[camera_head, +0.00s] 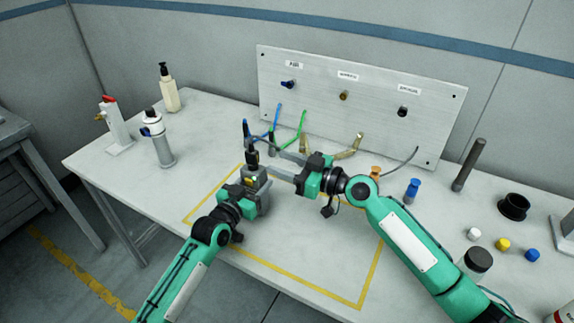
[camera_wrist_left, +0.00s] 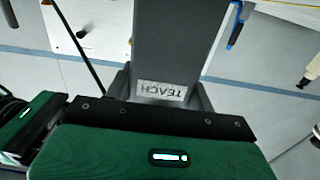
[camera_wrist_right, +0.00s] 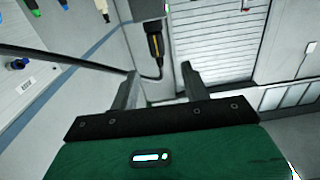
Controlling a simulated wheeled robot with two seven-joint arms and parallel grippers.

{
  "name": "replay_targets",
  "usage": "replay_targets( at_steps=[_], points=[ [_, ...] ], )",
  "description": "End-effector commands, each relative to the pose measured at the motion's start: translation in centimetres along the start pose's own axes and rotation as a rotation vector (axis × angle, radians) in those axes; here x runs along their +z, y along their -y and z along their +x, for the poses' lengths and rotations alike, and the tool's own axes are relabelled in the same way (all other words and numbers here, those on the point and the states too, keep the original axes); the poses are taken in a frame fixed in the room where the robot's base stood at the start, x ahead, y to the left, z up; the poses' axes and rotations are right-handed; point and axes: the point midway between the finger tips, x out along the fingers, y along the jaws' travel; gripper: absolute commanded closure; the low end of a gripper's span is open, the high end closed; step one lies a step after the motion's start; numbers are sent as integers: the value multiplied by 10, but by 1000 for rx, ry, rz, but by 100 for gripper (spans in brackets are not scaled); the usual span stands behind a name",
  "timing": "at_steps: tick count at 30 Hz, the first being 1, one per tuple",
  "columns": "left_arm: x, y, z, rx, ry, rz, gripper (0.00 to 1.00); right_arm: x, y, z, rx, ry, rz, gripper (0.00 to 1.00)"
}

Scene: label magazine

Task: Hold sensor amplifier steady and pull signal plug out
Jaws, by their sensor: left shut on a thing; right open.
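The sensor amplifier is a dark grey block (camera_head: 264,184) above the table in the head view. My left gripper (camera_head: 257,192) is shut on it. In the left wrist view the amplifier (camera_wrist_left: 176,40) stands between the fingers, with a TEACH label. The signal plug (camera_head: 252,158) looks black and upright at the amplifier's top. In the right wrist view a black plug with a yellow band (camera_wrist_right: 155,45) and a dark cable lies beyond the fingers. My right gripper (camera_head: 280,153) is open and points left towards the plug, its fingers apart from it as far as I can tell.
An upright panel (camera_head: 320,92) with labelled ports stands behind, with blue and green hoses (camera_head: 300,125) before it. A bottle (camera_head: 168,90) and a filter unit (camera_head: 158,140) stand left. A dark rod (camera_head: 468,165), black ring (camera_head: 513,206) and small caps (camera_head: 503,244) sit right.

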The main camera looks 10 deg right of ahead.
Motion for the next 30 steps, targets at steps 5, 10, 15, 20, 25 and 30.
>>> replay_targets(
  at_steps=[5, 10, 15, 20, 25, 30],
  points=[
    [0, 0, 0, 0, -1, 0, 76, 4, -3, 2, 17, 4, -1, 53],
    [0, 0, 0, 0, -1, 0, 76, 3, -2, 30, 14, 3, -1, 53],
    [0, 0, 0, 0, -1, 0, 76, 4, -3, 63, 14, 4, 0, 53],
    [0, 0, 0, 0, -1, 0, 76, 4, -4, 90, 15, 4, 0, 53],
    [0, 0, 0, 0, -1, 0, 76, 4, -4, 108, 15, 5, -1, 53],
    [0, 0, 0, 0, -1, 0, 76, 5, -4, 114, 14, 6, -1, 53]
  ],
)
